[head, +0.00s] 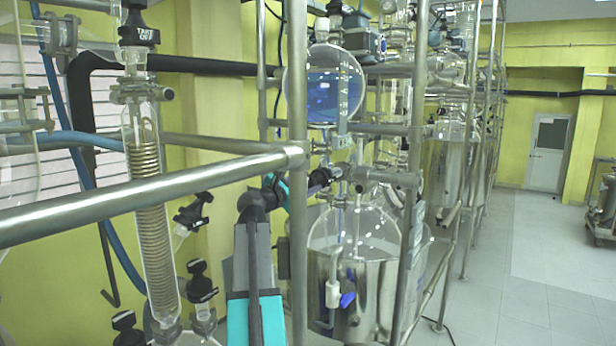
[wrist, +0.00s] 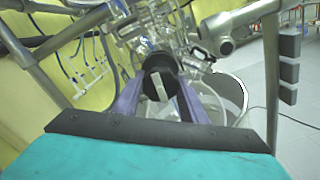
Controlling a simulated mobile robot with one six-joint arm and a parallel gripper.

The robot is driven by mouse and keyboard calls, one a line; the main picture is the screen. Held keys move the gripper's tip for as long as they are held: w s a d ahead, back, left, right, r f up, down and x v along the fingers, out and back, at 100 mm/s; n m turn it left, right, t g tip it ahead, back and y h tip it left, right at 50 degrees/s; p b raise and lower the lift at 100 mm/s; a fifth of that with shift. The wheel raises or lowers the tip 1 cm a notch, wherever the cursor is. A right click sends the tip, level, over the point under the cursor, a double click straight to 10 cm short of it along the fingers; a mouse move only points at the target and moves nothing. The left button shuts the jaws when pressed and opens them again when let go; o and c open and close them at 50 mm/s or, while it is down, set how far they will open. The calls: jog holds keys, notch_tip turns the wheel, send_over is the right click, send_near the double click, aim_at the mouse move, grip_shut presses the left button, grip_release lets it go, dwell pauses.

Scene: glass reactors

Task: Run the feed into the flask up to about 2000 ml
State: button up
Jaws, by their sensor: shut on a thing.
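A round glass feed vessel (head: 336,84) holds blue liquid in the upper middle of the head view. Below it a clear glass flask (head: 375,222) sits in a shiny metal bath (head: 375,290). I cannot make out a liquid level in the flask. My gripper (head: 318,182) is at the glass line between the two, partly hidden behind a steel post. In the wrist view its purple fingers (wrist: 158,98) are shut on a black valve knob (wrist: 160,62), one finger on each side. A pale strip shows on the knob's near side.
A steel post (head: 298,200) and a slanting rail (head: 150,192) stand in front of my arm. A coiled glass condenser (head: 150,210) and black valves are at left. More reactors stand behind at right. Open floor (head: 540,270) lies at far right.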

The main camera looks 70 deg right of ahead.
jog(key=shift+n+p, duration=0.6)
jog(key=shift+n, duration=0.2)
jog(key=shift+f, duration=0.1)
jog(key=o, duration=1.1)
jog(key=shift+s, duration=0.1)
jog(key=shift+c, duration=0.2)
jog(key=shift+a, duration=0.1)
jog(key=b+v, duration=0.5)
jog(key=v, duration=0.8)
jog(key=shift+a, duration=0.3)
